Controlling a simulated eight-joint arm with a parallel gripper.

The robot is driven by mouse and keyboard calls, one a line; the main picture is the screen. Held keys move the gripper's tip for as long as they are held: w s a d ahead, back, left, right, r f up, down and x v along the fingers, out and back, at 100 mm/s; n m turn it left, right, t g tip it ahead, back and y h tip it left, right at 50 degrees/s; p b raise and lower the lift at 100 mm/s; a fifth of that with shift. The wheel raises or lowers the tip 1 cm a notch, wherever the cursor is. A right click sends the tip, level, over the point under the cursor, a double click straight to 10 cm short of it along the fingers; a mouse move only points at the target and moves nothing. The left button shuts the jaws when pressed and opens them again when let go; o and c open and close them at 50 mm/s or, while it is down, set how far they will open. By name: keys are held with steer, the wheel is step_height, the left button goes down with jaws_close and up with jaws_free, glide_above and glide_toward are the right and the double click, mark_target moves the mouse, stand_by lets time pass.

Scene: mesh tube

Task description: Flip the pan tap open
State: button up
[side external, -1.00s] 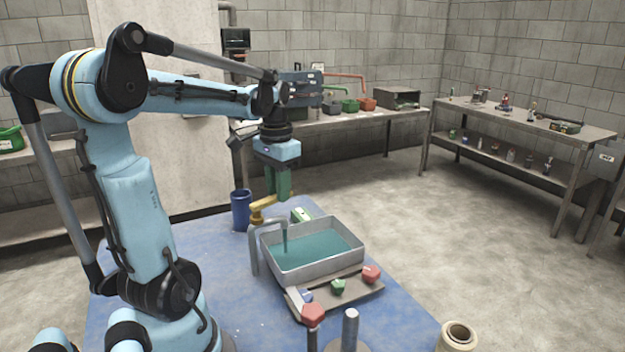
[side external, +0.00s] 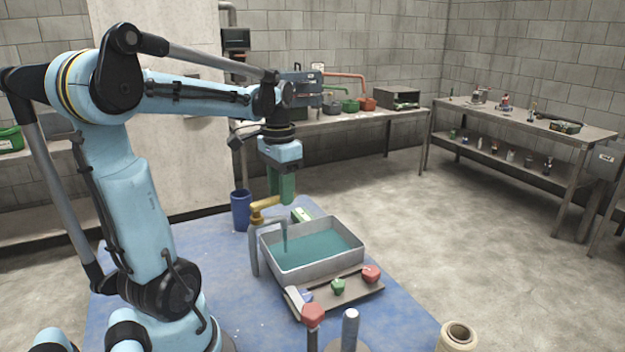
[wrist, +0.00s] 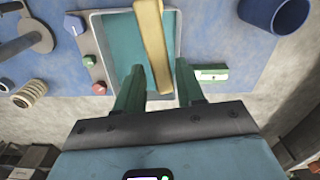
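The pan (side external: 340,262) is a grey metal tray of teal liquid on the blue table; it also shows in the wrist view (wrist: 97,50). A bent grey tap pipe (side external: 254,255) reaches over its left edge, with a teal strip below the spout. The tap's yellow handle (side external: 257,214) sits above the pipe. In the wrist view the handle (wrist: 150,35) is a long yellow bar whose near end lies between my fingers. My gripper (side external: 282,200) points down at the handle. Its green fingers are apart in the wrist view (wrist: 160,66), with gaps beside the bar. Contact cannot be told.
A blue cup (side external: 241,210) stands behind the tap. A green-and-white block (side external: 301,215) lies behind the pan. A board (side external: 360,294) with red, green and blue knobs lies in front. A spool (side external: 458,336) stands at front right.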

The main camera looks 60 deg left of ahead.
steer(key=shift+o, duration=0.7)
steer(key=shift+r, duration=0.1)
step_height(320, 180, up, 12)
stand_by(0.4)
steer(key=w+d+f+m+t, duration=0.1)
steer(key=w+d+f+t, duration=0.1)
steer(key=d+f, duration=0.5)
steer(key=w+d+f+t, duration=0.2)
steer(key=d+f+t, duration=0.3)
steer(key=d, duration=0.9)
step_height(320, 180, down, 3)
steer(key=shift+f+m, duration=0.1)
steer(key=shift+m, duration=0.3)
